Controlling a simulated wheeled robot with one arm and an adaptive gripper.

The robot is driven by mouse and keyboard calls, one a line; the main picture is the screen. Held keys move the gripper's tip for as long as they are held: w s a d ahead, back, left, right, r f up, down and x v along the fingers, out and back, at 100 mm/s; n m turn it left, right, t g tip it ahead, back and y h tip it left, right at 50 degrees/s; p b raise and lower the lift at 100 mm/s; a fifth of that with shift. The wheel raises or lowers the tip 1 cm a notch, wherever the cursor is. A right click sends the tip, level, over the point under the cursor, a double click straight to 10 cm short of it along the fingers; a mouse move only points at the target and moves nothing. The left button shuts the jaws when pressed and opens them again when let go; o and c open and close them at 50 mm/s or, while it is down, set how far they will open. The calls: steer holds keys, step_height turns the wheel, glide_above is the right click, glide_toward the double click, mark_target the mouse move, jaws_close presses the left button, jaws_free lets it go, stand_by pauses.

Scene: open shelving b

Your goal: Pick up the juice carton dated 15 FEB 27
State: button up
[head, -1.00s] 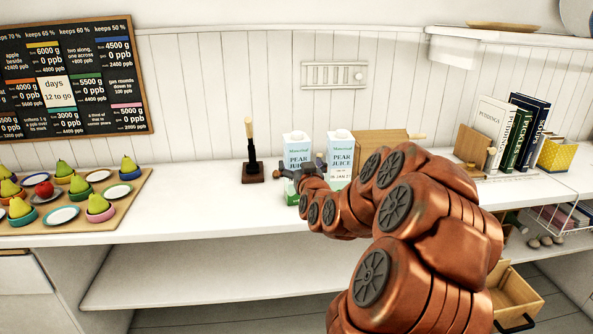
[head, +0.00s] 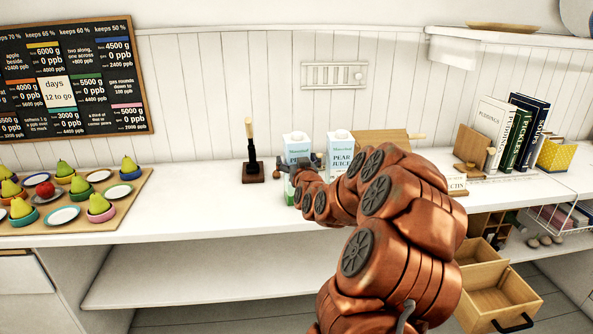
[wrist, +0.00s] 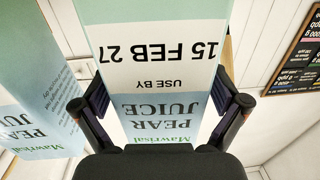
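Two pear juice cartons stand side by side on the white counter. The carton dated 15 FEB 27 (wrist: 160,55) fills the middle of the wrist view, upside down, with its label facing me. By layout it is the left carton (head: 297,143) in the head view, its lower front partly hidden by my gripper (head: 303,165). The other carton (head: 341,147) is to its right, its date hidden by my arm; it shows at the left of the wrist view (wrist: 35,90). My gripper's fingers (wrist: 162,100) are spread on either side of the dated carton; contact is unclear.
A dark stand with a wooden handle (head: 252,165) is left of the cartons. A wooden box (head: 385,140) is behind to the right, then books (head: 520,130). A tray (head: 135,190) of pears and plates lies at the left. An open drawer (head: 500,300) is below right.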

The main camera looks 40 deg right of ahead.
steer(key=c, duration=1.7)
steer(key=shift+o, duration=0.2)
steer(key=shift+r, duration=0.2)
